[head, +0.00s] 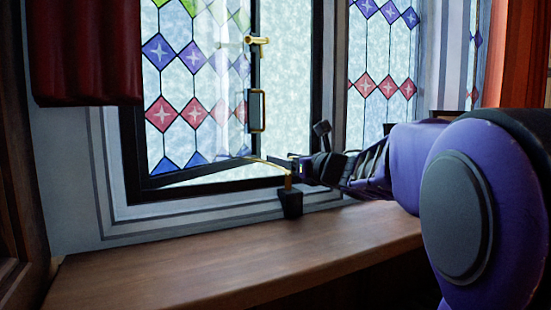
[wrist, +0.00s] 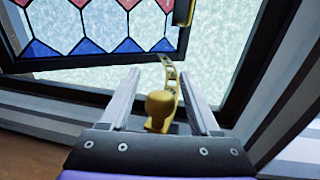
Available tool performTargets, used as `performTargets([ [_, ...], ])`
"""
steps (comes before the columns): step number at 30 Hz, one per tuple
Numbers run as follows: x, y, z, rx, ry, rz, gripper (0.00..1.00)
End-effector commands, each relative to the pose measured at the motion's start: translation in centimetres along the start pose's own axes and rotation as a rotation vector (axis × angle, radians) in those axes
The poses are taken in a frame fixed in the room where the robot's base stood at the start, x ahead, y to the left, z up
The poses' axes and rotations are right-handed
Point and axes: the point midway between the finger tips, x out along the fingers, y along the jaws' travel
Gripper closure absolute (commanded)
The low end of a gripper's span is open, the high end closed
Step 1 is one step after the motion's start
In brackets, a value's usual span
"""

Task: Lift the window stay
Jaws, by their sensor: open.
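The window stay (head: 268,163) is a thin curved brass bar at the bottom of the window, ending near a dark block (head: 290,203) with a brass peg. In the wrist view, the brass stay (wrist: 171,80) runs away from me, with a rounded knob (wrist: 160,104) at its near end. My gripper (head: 298,168) is at the stay's right end in the head view. In the wrist view my gripper (wrist: 158,72) is open, one finger on each side of the stay and knob, with gaps visible on both sides. Contact below the knob is hidden.
The stained-glass window leaf (head: 195,95) stands ajar in a dark frame (head: 130,150), with brass-and-black fittings (head: 257,110) on its right edge. A wooden sill (head: 200,245) below is clear. A red curtain (head: 85,50) hangs at left. A fixed patterned pane (head: 380,75) is behind my arm.

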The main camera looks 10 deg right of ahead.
Motion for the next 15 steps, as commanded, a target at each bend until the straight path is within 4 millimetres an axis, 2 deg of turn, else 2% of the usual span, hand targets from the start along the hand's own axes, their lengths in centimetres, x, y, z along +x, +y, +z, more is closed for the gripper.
performTargets([
  [4,0.0,-0.01,-0.01,0.0,0.0,0.0,0.37],
  [12,0.0,0.0,0.0,0.0,0.0,0.0,0.86],
  [15,0.0,0.0,0.0,0.0,0.0,0.0,1.0],
])
